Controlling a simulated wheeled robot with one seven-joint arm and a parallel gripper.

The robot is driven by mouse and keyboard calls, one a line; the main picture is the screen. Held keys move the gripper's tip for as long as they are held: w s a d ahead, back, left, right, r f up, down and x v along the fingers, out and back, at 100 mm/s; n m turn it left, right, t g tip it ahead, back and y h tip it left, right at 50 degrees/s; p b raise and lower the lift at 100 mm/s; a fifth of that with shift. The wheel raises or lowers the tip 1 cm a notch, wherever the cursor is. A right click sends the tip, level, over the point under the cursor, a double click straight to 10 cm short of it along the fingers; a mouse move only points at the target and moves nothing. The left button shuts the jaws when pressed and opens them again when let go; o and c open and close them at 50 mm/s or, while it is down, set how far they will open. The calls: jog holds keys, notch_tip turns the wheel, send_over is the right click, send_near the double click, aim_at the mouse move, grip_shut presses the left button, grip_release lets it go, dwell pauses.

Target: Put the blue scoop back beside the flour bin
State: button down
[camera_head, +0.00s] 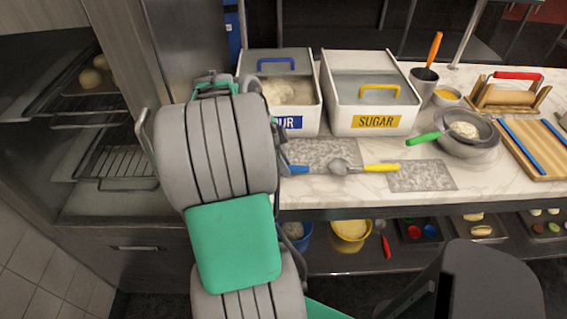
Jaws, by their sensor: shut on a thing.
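The flour bin (309,124) is a white bin with a blue label, partly covered by my arm, and a blue-handled lid (277,64). A short blue piece (296,169), likely the end of the blue scoop's handle, shows just right of my arm, near the front edge of the counter. The rest of it is hidden, so I cannot tell whether it lies on the counter or is held. My arm stands in front of the flour bin's left side and hides my gripper's fingers.
The sugar bin (372,122) stands right of the flour bin. A green-handled sieve (428,138) rests on a bowl further right. An open rack (118,160) stands left.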

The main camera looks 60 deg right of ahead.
jog(key=shift+f, duration=0.2)
jog(key=c, duration=1.3)
grip_release()
jog(key=shift+o, duration=0.2)
jog(key=shift+r, duration=0.1)
jog(key=shift+r, duration=0.1)
jog(key=p+v, duration=0.5)
jog(key=v, duration=0.2)
jog(key=shift+r, duration=0.35)
jog(key=shift+f, duration=0.1)
